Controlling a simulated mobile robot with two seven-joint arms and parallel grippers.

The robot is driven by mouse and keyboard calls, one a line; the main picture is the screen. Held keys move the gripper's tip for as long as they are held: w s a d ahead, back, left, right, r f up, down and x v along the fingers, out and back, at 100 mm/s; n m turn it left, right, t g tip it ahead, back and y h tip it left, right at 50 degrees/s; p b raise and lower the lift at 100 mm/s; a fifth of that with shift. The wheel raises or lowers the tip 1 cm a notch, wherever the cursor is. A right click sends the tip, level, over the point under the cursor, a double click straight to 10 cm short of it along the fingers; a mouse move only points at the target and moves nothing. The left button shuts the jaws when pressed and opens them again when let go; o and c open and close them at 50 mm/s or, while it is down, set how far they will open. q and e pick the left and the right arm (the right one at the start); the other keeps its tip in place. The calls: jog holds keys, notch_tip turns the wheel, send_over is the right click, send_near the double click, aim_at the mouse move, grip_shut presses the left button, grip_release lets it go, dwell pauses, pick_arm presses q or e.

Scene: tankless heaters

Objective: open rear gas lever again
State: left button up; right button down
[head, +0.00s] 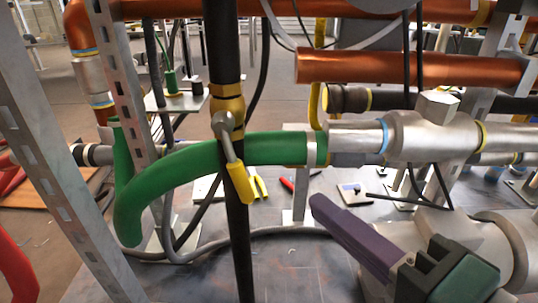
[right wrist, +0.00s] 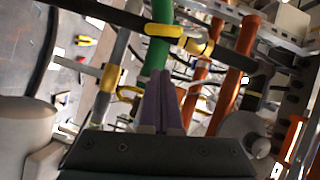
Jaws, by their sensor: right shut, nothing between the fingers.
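The gas lever has a yellow grip (head: 240,183) on a grey metal arm. It joins a brass valve (head: 228,115) on an upright black pipe (head: 238,255). The lever points down, nearly along the pipe and slightly tilted. In the right wrist view the yellow grip (right wrist: 165,30) lies along the black pipe beyond my fingertips, beside the brass valve (right wrist: 200,47). My right gripper (head: 316,204) has purple fingers, shut and empty, to the right of and a little below the lever, apart from it. It also shows in the right wrist view (right wrist: 160,74). My left gripper is not in view.
A thick green pipe (head: 180,162) curves behind the lever. A silver pipe fitting (head: 430,135) and copper pipes (head: 400,67) run at the right. A slotted metal post (head: 120,90) stands at the left. Yellow-handled pliers (head: 258,187) lie on the surface behind.

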aim_at(243, 191)
jog(key=w+a+f+b, duration=0.1)
jog(key=w+a+b, duration=0.1)
jog(key=w+a, duration=0.3)
jog(key=shift+a+f+b, duration=0.25)
jog(key=shift+a+b, duration=0.1)
jog(key=shift+a, duration=0.15)
jog(key=a+f+m+t+y+b, duration=0.1)
jog(key=m+b, duration=0.1)
jog(key=b, duration=0.2)
jog(key=shift+a+f, duration=0.3)
jog(key=shift+f, duration=0.05)
jog(key=shift+a+r, duration=0.1)
jog(key=shift+r, duration=0.15)
